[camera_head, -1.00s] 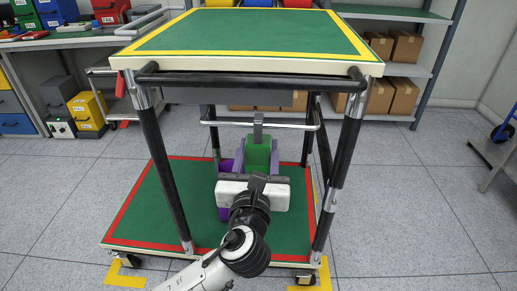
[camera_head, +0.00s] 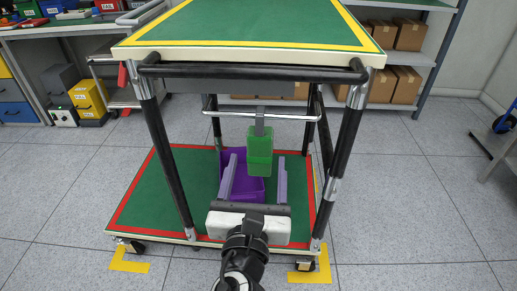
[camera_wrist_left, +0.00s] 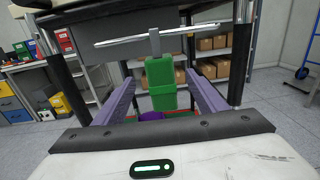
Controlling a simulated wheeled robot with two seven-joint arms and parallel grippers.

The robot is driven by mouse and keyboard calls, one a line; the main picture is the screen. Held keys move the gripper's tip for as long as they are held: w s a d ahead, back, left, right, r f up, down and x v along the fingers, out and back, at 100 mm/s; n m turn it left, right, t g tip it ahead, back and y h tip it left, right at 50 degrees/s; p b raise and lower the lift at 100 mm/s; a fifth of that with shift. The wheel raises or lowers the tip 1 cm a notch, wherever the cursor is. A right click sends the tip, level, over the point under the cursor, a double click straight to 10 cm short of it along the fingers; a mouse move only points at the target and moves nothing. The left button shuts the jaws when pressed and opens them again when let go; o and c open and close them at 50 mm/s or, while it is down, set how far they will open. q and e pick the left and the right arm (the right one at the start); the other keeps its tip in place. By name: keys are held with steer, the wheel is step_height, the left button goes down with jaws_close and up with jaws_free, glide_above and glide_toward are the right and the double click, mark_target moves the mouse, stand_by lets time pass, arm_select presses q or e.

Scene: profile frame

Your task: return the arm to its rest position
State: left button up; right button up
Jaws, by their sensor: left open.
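My left gripper (camera_head: 254,184) is open, its two lilac fingers spread apart at the front of the wheeled cart. In the head view the green bin (camera_head: 259,155) hangs from a grey hook on the cart's metal bar, between and beyond my fingertips. It also shows in the left wrist view (camera_wrist_left: 160,88), between the fingers and apart from them. A purple bin (camera_head: 240,186) stands on the lower shelf, partly hidden by my gripper. My left arm comes in from the bottom of the head view. My right gripper is not in view.
The cart has a green top (camera_head: 250,24) with a yellow border and dark posts. Its lower shelf (camera_head: 140,206) is green with a red border. A workbench with coloured bins stands at the left, and shelves with cardboard boxes (camera_head: 404,84) stand behind.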

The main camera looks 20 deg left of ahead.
arm_select(q)
steer(key=s+a+f+n+g+h, duration=0.1)
steer(key=s+a+f+n+g, duration=0.35)
steer(key=f+n, duration=0.4)
steer(key=s+a+f+n+g, duration=0.3)
steer(key=s+f+n+g, duration=0.15)
steer(key=f+n, duration=0.35)
steer(key=s+f+n+g+h, duration=0.2)
steer(key=s+n+g, duration=0.1)
steer(key=s+n, duration=0.45)
steer(key=s+f+n+g+h, duration=0.2)
steer(key=s+f+n, duration=0.1)
steer(key=s+n, duration=0.4)
steer(key=w+d+t+h+p, duration=0.2)
steer(key=w+d+t+p, duration=0.3)
steer(key=p, duration=0.6)
steer(key=shift+w+d+r, duration=0.2)
steer(key=shift+w+d, duration=0.25)
steer(key=shift+w, duration=0.15)
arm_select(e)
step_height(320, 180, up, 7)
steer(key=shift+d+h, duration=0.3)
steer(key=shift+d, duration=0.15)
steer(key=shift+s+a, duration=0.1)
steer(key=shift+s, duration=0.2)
